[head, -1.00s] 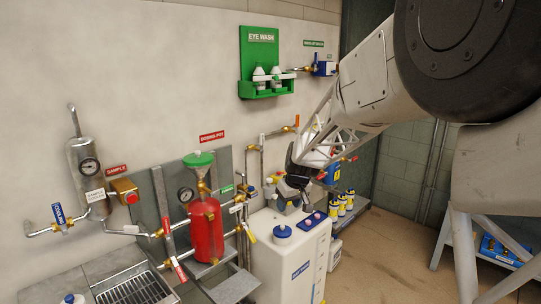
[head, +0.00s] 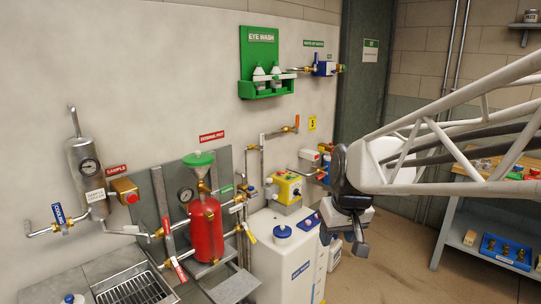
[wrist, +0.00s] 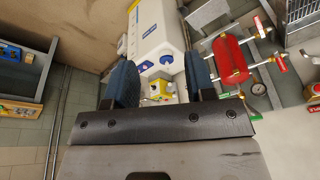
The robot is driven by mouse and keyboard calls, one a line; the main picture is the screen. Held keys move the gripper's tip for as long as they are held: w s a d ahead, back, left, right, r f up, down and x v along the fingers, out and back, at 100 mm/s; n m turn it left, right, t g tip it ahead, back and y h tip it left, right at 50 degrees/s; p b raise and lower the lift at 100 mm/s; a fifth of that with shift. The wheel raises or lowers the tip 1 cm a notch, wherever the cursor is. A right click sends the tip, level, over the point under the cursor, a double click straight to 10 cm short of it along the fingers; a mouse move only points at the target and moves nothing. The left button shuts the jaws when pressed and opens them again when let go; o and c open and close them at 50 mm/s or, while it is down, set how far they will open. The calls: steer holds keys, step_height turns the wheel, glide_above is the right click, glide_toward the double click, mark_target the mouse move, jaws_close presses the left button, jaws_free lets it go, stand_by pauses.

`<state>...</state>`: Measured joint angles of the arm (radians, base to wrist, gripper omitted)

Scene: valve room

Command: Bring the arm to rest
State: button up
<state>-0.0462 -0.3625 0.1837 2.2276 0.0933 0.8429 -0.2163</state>
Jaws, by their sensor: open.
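My gripper (head: 345,238) hangs at the end of my arm right of the white tank, in front of the wall equipment in the head view. In the wrist view my gripper (wrist: 160,85) shows two dark blue fingers spread apart with nothing held between them. Beyond the gap are the white tank (wrist: 157,32) and a small yellow box (wrist: 158,92). The gripper appears clear of the tank, touching nothing that I can see.
The white tank (head: 287,255) stands beside a red dosing pot (head: 206,230) with a green funnel. The yellow control box (head: 288,187) sits behind the tank. A green eye wash station (head: 259,65) hangs on the wall. A workbench (head: 455,228) stands at right. Floor between is open.

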steer(key=s+d+f+m, duration=0.1)
steer(key=s+d, duration=0.1)
steer(key=s, duration=0.7)
steer(key=s+d+f+m+h, duration=0.1)
steer(key=s+d, duration=0.1)
steer(key=s, duration=0.8)
steer(key=shift+s+f+m, duration=0.15)
steer(key=shift+f+m, duration=0.15)
steer(key=shift+f, duration=0.05)
